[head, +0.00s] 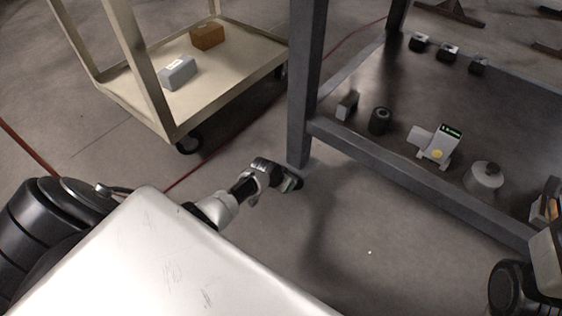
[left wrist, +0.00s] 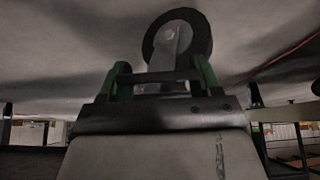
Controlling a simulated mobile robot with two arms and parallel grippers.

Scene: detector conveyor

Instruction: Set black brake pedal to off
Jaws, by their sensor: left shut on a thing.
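My left gripper (head: 290,184) is low at the floor, by the foot of the dark grey frame's near leg (head: 302,120). A black caster wheel (head: 298,182) partly shows there, mostly hidden by the gripper. In the left wrist view the black wheel (left wrist: 204,34) with its grey fork plate (left wrist: 168,60) is just beyond the fingertips. The left gripper's green-edged fingers (left wrist: 163,78) are shut on a dark piece at the wheel, the black brake pedal (left wrist: 160,86). The pedal's tilt is hard to tell.
A lower shelf (head: 410,180) on the frame holds several small blocks and fittings. A beige cart (head: 250,55) with a grey block (head: 178,72) and a brown block (head: 207,37) stands at left. A red cable (head: 190,175) crosses the floor. Floor before the frame is clear.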

